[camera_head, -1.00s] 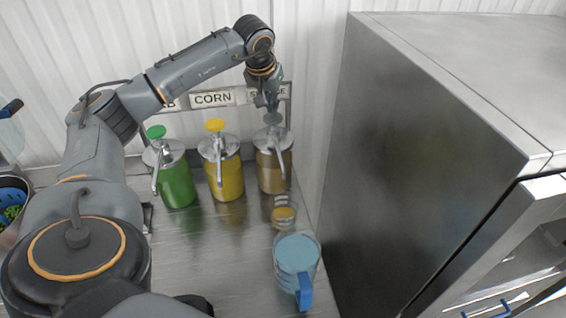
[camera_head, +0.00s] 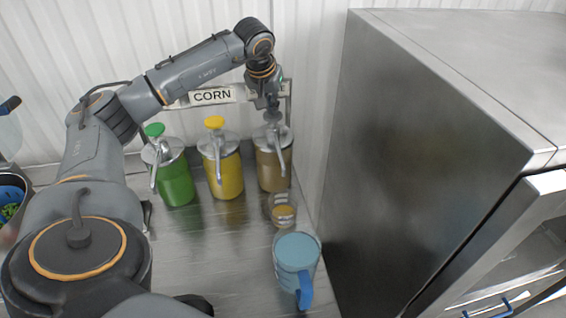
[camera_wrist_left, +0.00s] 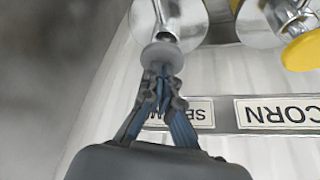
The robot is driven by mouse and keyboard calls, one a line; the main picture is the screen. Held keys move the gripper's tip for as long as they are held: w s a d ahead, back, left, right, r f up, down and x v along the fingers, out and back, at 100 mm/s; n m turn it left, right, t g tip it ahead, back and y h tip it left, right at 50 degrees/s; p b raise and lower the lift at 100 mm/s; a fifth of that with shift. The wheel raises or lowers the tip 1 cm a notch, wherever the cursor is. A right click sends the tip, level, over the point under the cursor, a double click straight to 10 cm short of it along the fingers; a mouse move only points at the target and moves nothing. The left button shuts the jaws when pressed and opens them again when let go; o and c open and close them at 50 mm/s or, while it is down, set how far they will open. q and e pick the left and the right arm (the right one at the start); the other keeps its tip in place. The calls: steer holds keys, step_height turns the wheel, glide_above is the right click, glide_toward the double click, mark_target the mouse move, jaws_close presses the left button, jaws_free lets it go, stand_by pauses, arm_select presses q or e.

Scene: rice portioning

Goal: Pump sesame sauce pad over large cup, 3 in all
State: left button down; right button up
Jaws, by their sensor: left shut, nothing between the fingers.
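The sesame dispenser (camera_head: 272,172), a tan-filled jar with a metal lid and spout, stands rightmost of three pump jars. Its round grey pump pad (camera_wrist_left: 161,54) shows in the left wrist view right at my fingertips. My left gripper (camera_head: 271,109) is shut and empty, pointing down on top of that pad; it also shows in the left wrist view (camera_wrist_left: 161,76). The fingertips appear to touch the pad. A clear cup (camera_head: 283,200) with amber contents stands in front of the sesame jar, near below its spout. My right gripper is not in view.
A yellow-topped corn jar (camera_head: 226,176) and a green-topped jar (camera_head: 175,184) stand to the left. A blue jug (camera_head: 297,252) with a handle stands in front of the cup. A large steel cabinet (camera_head: 430,150) closes off the right. The counter front left of the jug is clear.

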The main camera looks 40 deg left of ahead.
arm_select(q)
steer(key=shift+s+d+f+b, duration=0.1)
steer(key=shift+f+b, duration=0.55)
steer(key=shift+f, duration=0.65)
steer(key=shift+r+p, duration=1.75)
steer(key=shift+r, duration=0.25)
steer(key=shift+f, duration=0.1)
